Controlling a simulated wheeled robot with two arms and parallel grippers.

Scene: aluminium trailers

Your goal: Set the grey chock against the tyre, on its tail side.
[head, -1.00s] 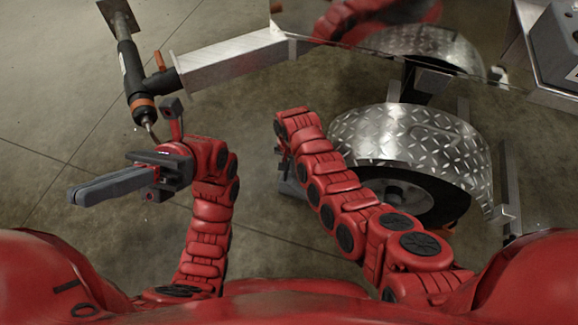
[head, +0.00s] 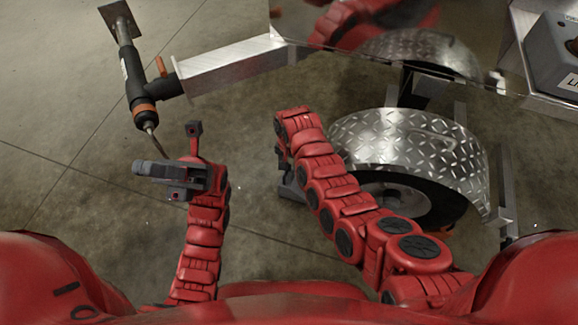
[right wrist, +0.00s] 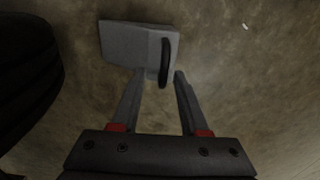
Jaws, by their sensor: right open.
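The grey chock (right wrist: 128,44) lies on the floor in the right wrist view, with a dark handle (right wrist: 165,63) on its right part. The dark tyre (right wrist: 25,80) is at the left edge there, with bare floor between it and the chock. My right gripper (right wrist: 160,76) is open, its fingertips at the chock's near edge, the handle in line between them. In the head view my right arm hides most of that gripper; a grey part below it may be the chock. The tyre (head: 440,205) sits under a fender there. My left gripper (head: 140,168) is raised; its jaw gap is unclear.
A diamond-plate fender (head: 410,140) covers the tyre. The trailer's aluminium tongue (head: 230,63) with a black jack (head: 130,70) stands beyond my left gripper. A grey box (head: 555,50) is at the upper right. Floor at the left is clear.

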